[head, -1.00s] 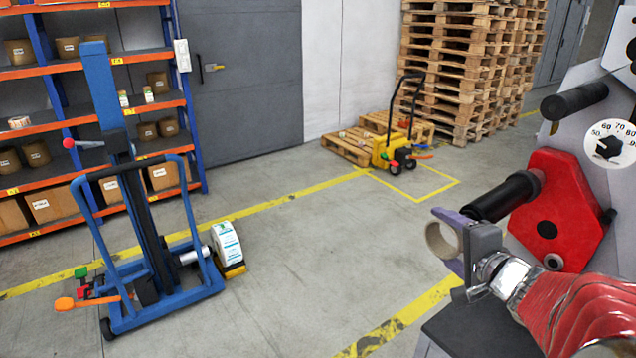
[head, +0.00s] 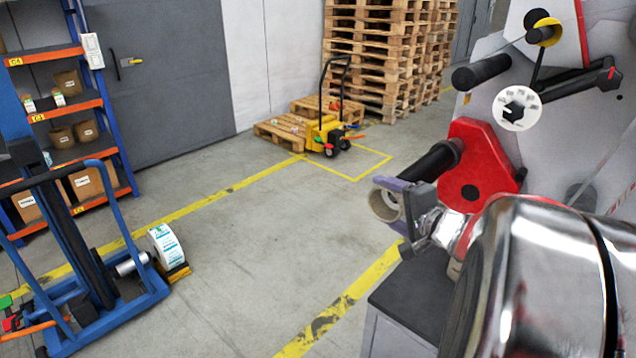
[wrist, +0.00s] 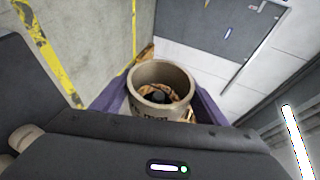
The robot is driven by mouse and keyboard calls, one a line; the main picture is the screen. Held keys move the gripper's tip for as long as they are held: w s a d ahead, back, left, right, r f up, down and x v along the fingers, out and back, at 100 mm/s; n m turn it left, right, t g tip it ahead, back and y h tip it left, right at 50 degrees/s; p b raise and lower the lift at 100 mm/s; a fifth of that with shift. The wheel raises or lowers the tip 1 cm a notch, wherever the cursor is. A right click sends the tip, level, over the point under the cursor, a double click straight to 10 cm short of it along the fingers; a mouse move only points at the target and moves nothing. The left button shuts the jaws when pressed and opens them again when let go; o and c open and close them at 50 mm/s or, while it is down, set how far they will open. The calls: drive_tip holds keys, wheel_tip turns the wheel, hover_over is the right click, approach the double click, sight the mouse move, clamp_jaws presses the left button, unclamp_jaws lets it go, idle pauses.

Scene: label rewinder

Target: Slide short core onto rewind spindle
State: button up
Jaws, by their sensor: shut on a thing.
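The short core (head: 383,206), a tan cardboard ring, is held in my gripper (head: 392,200) between purple-grey jaws. The black rewind spindle (head: 433,163) sticks out of a red plate (head: 484,160) on the machine. The core is at the spindle's free end, below and left of it in the head view, and not around it. Whether they touch cannot be told. In the wrist view the core (wrist: 165,76) sits between the purple fingers (wrist: 208,112), its open end toward the camera. A dark round thing shows through its bore; I cannot tell what it is.
Another black roller (head: 482,72) and a dial (head: 517,108) are above the red plate. A dark-topped cabinet (head: 405,305) stands below. A blue lift (head: 75,230) with a label roll (head: 165,245) is at left. A yellow pallet truck (head: 325,132) and stacked pallets are behind. Open floor lies between.

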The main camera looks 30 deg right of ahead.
drive_tip(key=shift+w+d, duration=1.45)
drive_tip(key=shift+d, duration=2.6)
drive_tip(key=shift+w+d, duration=1.4)
drive_tip(key=shift+d, duration=2.65)
drive_tip(key=shift+w+d, duration=1.45)
drive_tip(key=shift+d, duration=2.6)
drive_tip(key=o, duration=1.2)
drive_tip(key=shift+c, duration=0.2)
